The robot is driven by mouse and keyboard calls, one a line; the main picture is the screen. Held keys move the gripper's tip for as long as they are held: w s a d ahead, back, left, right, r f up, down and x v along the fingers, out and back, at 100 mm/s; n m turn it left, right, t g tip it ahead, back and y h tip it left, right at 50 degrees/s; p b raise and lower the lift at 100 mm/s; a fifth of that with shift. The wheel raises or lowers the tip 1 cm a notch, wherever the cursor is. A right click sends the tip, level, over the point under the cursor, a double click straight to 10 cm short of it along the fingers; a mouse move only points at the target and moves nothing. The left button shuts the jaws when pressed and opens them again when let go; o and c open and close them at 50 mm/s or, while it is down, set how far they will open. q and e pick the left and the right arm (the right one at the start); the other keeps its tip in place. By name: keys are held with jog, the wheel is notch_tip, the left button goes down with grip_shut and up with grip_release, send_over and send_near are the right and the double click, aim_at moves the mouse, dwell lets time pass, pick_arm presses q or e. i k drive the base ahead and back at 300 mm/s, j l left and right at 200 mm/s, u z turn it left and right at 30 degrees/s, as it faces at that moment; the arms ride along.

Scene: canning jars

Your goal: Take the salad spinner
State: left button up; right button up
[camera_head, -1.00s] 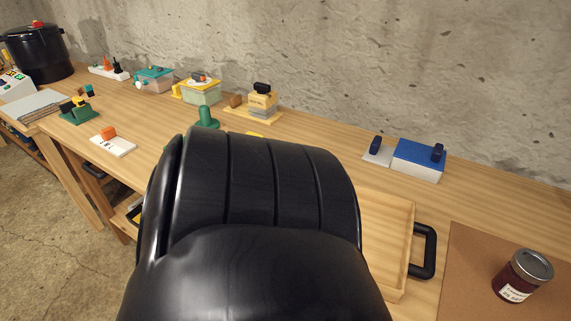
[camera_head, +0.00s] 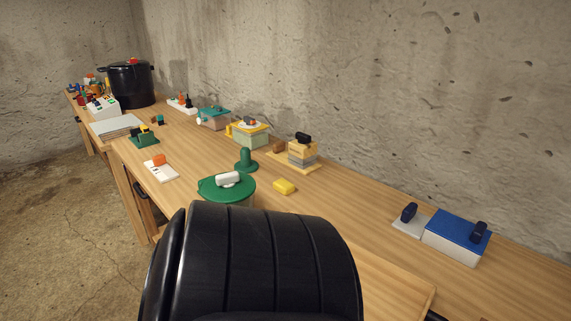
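A round green lid with a white handle, which looks like the salad spinner (camera_head: 210,187), sits on the wooden table in the middle of the view. A large black ribbed part, which appears to be my own arm, fills the lower middle and hides the spinner's lower front. Neither of my grippers shows, so I cannot see what they hold.
A green knobbed piece (camera_head: 246,161) and a yellow block (camera_head: 284,187) are close to the spinner. A white card with an orange block (camera_head: 160,170) is left of it. A blue-lidded box (camera_head: 455,239) stands at right. A black pot (camera_head: 130,84) is far left.

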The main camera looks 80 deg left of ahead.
aim_at(241, 194)
jog(key=u, duration=1.7)
